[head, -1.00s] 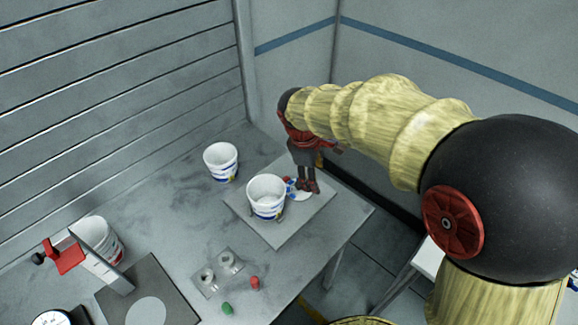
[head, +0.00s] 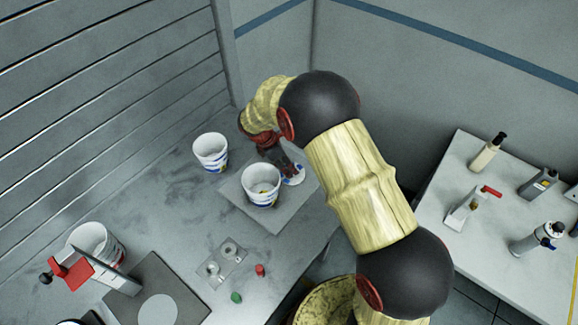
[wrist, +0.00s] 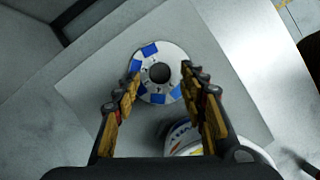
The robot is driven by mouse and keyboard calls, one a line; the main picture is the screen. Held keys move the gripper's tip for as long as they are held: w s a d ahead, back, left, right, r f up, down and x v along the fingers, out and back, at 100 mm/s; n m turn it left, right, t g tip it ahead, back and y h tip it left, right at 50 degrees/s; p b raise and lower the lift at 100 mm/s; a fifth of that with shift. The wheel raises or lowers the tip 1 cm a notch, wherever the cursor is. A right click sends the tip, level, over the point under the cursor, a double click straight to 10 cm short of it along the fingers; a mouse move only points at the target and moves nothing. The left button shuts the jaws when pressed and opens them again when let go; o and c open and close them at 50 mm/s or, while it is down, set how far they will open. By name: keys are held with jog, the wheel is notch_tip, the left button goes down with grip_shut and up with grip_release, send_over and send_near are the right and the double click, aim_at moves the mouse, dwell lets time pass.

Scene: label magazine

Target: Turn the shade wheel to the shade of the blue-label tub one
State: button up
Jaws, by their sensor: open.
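The shade wheel (wrist: 177,58) is a white disc with blue patches and a dark round hub, on a grey plate (wrist: 235,100). In the head view the wheel (head: 295,178) is partly hidden. My gripper (wrist: 160,78) is open, its fingertips over the left and right sides of the wheel; I cannot tell whether they touch it. It also shows in the head view (head: 286,168). A white tub with blue label marks (head: 260,200) stands upright on the plate beside the wheel, with a small yellowish patch inside. The wrist view shows part of this tub (wrist: 182,139).
Another white tub (head: 211,154) stands behind left. A third tub (head: 90,240) is near a red-handled device (head: 72,270) at front left. A holder (head: 221,258), red piece (head: 260,270) and green piece (head: 237,297) lie in front. A side table (head: 455,170) holds bottles.

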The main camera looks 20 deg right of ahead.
jog(key=shift+x, duration=0.8)
jog(key=shift+c, duration=1.4)
jog(key=c, duration=0.7)
grip_shut()
